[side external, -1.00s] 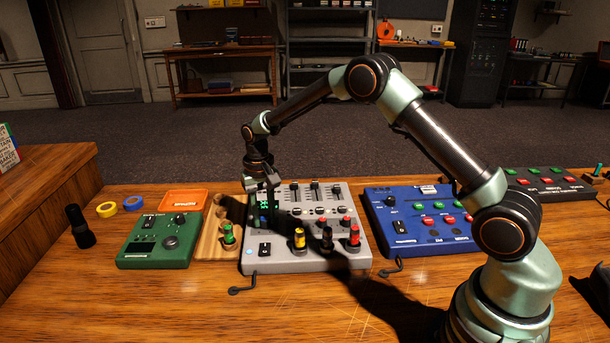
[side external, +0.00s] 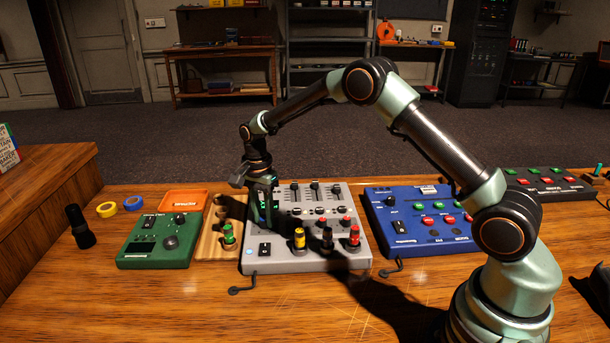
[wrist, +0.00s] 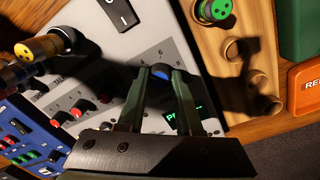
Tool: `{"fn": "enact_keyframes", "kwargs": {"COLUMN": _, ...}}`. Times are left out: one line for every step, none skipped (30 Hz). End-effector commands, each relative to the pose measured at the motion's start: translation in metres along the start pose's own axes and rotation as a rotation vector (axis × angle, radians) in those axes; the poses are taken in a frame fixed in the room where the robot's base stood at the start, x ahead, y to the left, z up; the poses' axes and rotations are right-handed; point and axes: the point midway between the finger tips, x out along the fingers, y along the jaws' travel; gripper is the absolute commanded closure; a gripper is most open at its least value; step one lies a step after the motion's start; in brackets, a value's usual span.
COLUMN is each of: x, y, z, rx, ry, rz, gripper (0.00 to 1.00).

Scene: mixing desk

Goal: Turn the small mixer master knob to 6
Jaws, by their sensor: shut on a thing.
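The grey small mixer (side external: 300,262) lies flat on the desk below my gripper, with sliders at its back and plugs at its front. In the wrist view, a blue-topped knob (wrist: 160,72) on the mixer's panel (wrist: 120,50) sits between my two fingertips; I take it to be the master knob. My gripper (wrist: 161,76) is shut on it, one finger at each side. A small display with green characters (wrist: 186,115) is partly covered by a finger. Its reading and the knob's pointer cannot be made out. In the side view, my gripper (side external: 266,222) hides the knob.
A black rocker switch (side external: 264,249) and yellow, black and red plugs stand near the mixer's front edge. A wooden holder with a green plug (side external: 228,235) and a green box (side external: 158,242) are at left. A blue box (side external: 420,220) stands at right.

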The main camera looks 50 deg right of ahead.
Motion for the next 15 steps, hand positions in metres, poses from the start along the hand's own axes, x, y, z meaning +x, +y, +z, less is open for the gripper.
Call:
{"fn": "enact_keyframes", "kwargs": {"x": 0.0011, "y": 0.0004, "z": 0.0024, "rx": 0.040, "ry": 0.000, "rz": 0.004, "gripper": 1.00}}
{"fn": "enact_keyframes", "kwargs": {"x": 0.0011, "y": 0.0004, "z": 0.0023, "rx": 0.069, "ry": 0.000, "rz": 0.004, "gripper": 1.00}}
{"fn": "enact_keyframes", "kwargs": {"x": 0.0011, "y": 0.0005, "z": 0.0022, "rx": 0.107, "ry": 0.000, "rz": 0.004, "gripper": 1.00}}
{"fn": "enact_keyframes", "kwargs": {"x": 0.0011, "y": 0.0005, "z": 0.0021, "rx": 0.136, "ry": 0.000, "rz": 0.004, "gripper": 1.00}}
{"fn": "enact_keyframes", "kwargs": {"x": 0.0011, "y": 0.0005, "z": 0.0020, "rx": 0.164, "ry": 0.000, "rz": 0.004, "gripper": 1.00}}
{"fn": "enact_keyframes", "kwargs": {"x": 0.0012, "y": 0.0005, "z": 0.0018, "rx": 0.203, "ry": 0.000, "rz": 0.004, "gripper": 1.00}}
{"fn": "enact_keyframes", "kwargs": {"x": 0.0012, "y": 0.0006, "z": 0.0017, "rx": 0.231, "ry": 0.000, "rz": 0.004, "gripper": 1.00}}
{"fn": "enact_keyframes", "kwargs": {"x": 0.0012, "y": 0.0006, "z": 0.0016, "rx": 0.259, "ry": 0.000, "rz": 0.004, "gripper": 1.00}}
{"fn": "enact_keyframes", "kwargs": {"x": 0.0012, "y": 0.0007, "z": 0.0014, "rx": 0.298, "ry": 0.000, "rz": 0.004, "gripper": 1.00}}
{"fn": "enact_keyframes", "kwargs": {"x": 0.0012, "y": 0.0007, "z": 0.0013, "rx": 0.326, "ry": 0.000, "rz": 0.004, "gripper": 1.00}}
{"fn": "enact_keyframes", "kwargs": {"x": 0.0012, "y": 0.0007, "z": 0.0012, "rx": 0.355, "ry": 0.000, "rz": 0.004, "gripper": 1.00}}
{"fn": "enact_keyframes", "kwargs": {"x": 0.0012, "y": 0.0008, "z": 0.0010, "rx": 0.394, "ry": 0.000, "rz": 0.003, "gripper": 1.00}}
{"fn": "enact_keyframes", "kwargs": {"x": 0.0012, "y": 0.0009, "z": 0.0009, "rx": 0.422, "ry": 0.000, "rz": 0.003, "gripper": 1.00}}
{"fn": "enact_keyframes", "kwargs": {"x": 0.0012, "y": 0.0009, "z": 0.0007, "rx": 0.450, "ry": 0.000, "rz": 0.002, "gripper": 1.00}}
{"fn": "enact_keyframes", "kwargs": {"x": 0.0013, "y": 0.0010, "z": 0.0005, "rx": 0.489, "ry": 0.000, "rz": 0.002, "gripper": 1.00}}
